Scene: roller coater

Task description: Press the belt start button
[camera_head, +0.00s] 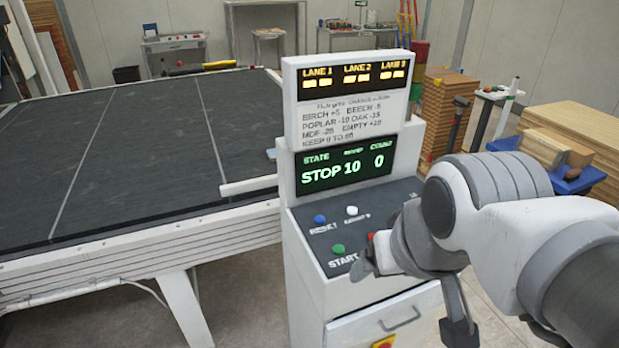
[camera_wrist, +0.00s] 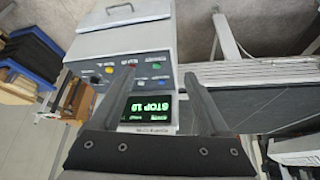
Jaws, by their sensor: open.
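The green start button (camera_head: 338,248) sits above the START label on the sloped panel of the white control console (camera_head: 309,262). In the wrist view the green button (camera_wrist: 155,66) shows in the gap between my two fingers. My gripper (camera_head: 364,262) is just right of the button in the head view, near the panel's front edge. In the wrist view my gripper (camera_wrist: 160,72) is open and empty, with its fingers apart. I cannot tell how far the fingertips are from the panel. The console display (camera_head: 345,171) reads STOP 10 and 0.
A blue reset button (camera_head: 319,219), a white button (camera_head: 352,210) and a red button (camera_head: 371,236) share the panel. My arm covers its right part. A dark conveyor belt (camera_head: 130,150) lies left of the console. Stacked boards (camera_head: 560,130) stand at the right.

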